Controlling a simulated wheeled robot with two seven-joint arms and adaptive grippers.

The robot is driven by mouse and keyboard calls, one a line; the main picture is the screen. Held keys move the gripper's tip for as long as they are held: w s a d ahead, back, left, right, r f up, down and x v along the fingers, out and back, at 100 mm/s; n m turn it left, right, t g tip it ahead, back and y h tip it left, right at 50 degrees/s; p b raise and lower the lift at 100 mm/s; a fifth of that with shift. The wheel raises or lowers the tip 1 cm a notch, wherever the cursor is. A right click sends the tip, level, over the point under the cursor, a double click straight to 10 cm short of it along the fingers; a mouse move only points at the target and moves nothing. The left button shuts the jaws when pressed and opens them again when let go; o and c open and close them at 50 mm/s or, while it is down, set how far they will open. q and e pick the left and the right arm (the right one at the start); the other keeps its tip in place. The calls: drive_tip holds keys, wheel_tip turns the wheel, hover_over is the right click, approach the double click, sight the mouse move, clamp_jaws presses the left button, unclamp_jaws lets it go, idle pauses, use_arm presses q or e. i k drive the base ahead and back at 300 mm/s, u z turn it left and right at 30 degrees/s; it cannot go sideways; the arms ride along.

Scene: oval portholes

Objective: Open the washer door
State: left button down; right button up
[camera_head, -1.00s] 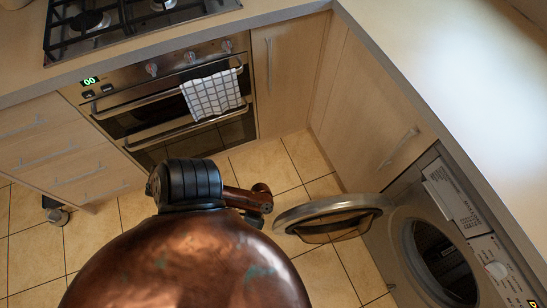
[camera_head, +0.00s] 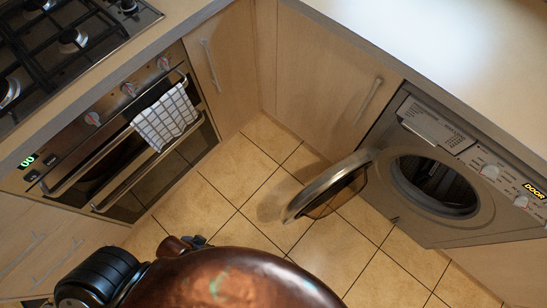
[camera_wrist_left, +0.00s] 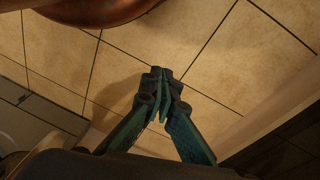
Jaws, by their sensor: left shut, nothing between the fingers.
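The silver washer (camera_head: 482,222) stands under the counter at the right in the head view. Its round door (camera_head: 330,187) is swung wide open to the left, standing out over the floor. The dark drum opening (camera_head: 437,187) is uncovered. In the left wrist view my left gripper (camera_wrist_left: 161,77) has its teal fingers closed together at the tips, empty, with floor tiles behind them. I see no part of the door clearly between or touching those fingers. In the head view the left fingers cannot be made out. My right gripper is in neither view.
An oven (camera_head: 125,145) with a checked towel (camera_head: 166,117) on its handle stands at the left, below a gas hob (camera_head: 70,40). Cabinets (camera_head: 325,75) fill the corner. The tiled floor (camera_head: 265,190) between oven and washer door is clear.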

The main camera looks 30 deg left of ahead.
sight(330, 182)
drive_tip(key=u, duration=0.2)
drive_tip(key=k, duration=0.95)
drive_tip(key=z, duration=0.7)
